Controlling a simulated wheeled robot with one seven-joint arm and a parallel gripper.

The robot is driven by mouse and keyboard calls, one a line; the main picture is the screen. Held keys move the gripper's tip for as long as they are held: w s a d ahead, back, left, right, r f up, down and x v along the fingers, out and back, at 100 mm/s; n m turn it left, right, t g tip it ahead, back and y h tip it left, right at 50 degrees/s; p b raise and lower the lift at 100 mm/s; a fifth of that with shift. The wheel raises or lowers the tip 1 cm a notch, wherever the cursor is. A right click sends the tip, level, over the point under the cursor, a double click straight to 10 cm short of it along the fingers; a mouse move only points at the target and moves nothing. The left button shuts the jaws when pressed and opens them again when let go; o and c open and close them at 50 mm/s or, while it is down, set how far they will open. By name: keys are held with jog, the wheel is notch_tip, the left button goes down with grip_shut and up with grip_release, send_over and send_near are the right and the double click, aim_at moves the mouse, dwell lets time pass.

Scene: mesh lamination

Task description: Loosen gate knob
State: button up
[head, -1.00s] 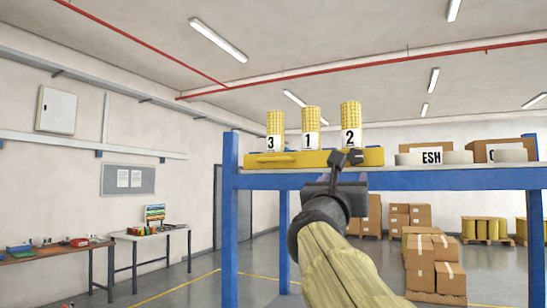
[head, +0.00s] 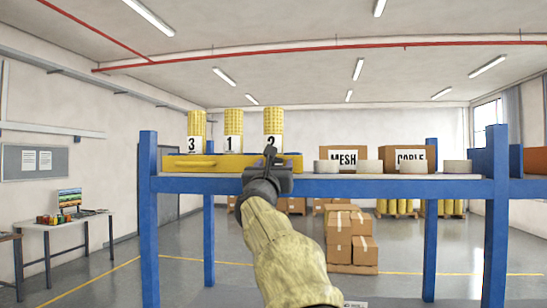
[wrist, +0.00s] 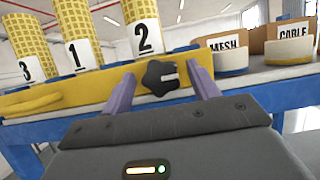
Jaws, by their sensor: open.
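The gate knob (wrist: 160,78) is black and lobed, on the front face of the yellow gate bar (wrist: 90,98) in the wrist view. My gripper (wrist: 163,76) is open, with its two purple-grey fingers on either side of the knob. A gap shows between the knob and each finger. In the head view my gripper (head: 270,158) is at the right part of the yellow bar (head: 228,164), and I cannot make out the knob behind it. Yellow mesh rolls labelled 3 (head: 195,126), 1 (head: 232,127) and 2 (head: 273,121) stand upright behind the bar.
The bar sits on a blue rack (head: 400,187). White rolls (head: 368,166) and boxes labelled MESH (head: 343,150) and CABLE (head: 404,153) are to its right. Stacked cartons (head: 350,240) stand on the floor behind. A side table (head: 75,224) is at left.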

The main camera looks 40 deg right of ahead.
jog(key=shift+w+d+r, duration=0.1)
jog(key=shift+w+d, duration=0.05)
jog(key=c, duration=1)
